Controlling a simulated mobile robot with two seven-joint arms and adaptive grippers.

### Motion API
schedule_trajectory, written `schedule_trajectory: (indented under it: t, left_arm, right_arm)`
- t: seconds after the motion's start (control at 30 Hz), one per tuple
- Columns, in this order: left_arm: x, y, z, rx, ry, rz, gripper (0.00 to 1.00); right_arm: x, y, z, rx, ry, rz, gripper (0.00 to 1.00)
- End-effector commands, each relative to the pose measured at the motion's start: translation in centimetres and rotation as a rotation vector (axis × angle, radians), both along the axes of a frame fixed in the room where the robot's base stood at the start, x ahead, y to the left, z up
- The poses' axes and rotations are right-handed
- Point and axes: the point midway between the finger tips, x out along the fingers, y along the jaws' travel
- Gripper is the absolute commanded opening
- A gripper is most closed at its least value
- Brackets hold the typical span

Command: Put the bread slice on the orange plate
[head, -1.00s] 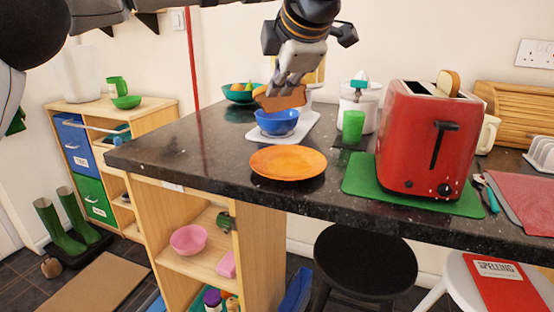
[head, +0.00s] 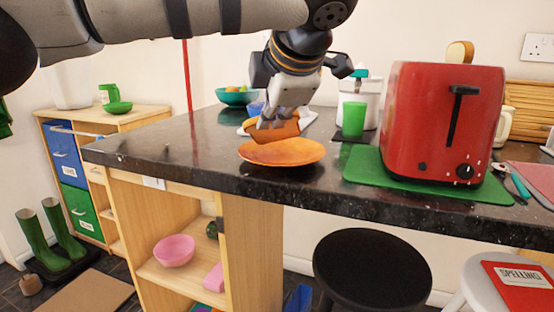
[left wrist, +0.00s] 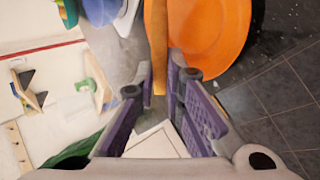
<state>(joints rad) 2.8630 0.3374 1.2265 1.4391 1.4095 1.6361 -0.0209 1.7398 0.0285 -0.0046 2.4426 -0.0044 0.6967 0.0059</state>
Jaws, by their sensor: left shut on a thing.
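The orange plate (head: 300,156) lies on the dark counter close to its front edge. It fills the upper right of the left wrist view (left wrist: 215,35). My left gripper (head: 272,121) is shut on a brown bread slice (head: 275,132), held at the plate's far left side. The slice's lower edge is very near the plate; I cannot tell whether it touches. In the left wrist view the bread slice (left wrist: 158,45) shows edge-on between the purple fingers (left wrist: 160,88), overlapping the plate's left part. My right gripper is out of view.
A red toaster (head: 440,120) with another slice (head: 460,52) on a green mat (head: 365,175) stands right of the plate. A green cup (head: 353,119) is behind right. A partly hidden blue bowl (head: 256,108) is behind the slice. Counter left of the plate is clear.

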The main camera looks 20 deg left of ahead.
Motion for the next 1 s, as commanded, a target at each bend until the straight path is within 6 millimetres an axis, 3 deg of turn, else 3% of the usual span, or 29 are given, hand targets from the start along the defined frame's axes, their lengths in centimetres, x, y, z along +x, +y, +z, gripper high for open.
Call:
schedule_trajectory:
  t: [0.13, 0.17, 0.2, 0.5, 1.0]
  left_arm:
    - [0.0, 0.0, 0.1, 0.001, -0.001, 0.000, 0.00]
    - [0.0, 0.0, 0.1, 0.000, 0.000, 0.000, 0.17]
    - [0.0, 0.0, 0.1, 0.000, 0.000, 0.000, 0.24]
    - [-0.1, -0.1, 0.2, 0.001, -0.001, 0.000, 0.24]
    - [-4.8, -3.2, 5.6, 0.001, -0.008, -0.001, 0.24]
  right_arm:
    - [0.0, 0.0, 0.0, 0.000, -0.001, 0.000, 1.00]
    - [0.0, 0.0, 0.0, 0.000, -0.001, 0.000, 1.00]
    - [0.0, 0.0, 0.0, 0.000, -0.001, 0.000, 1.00]
    - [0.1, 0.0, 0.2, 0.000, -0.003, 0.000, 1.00]
    - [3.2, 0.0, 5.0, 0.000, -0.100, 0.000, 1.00]
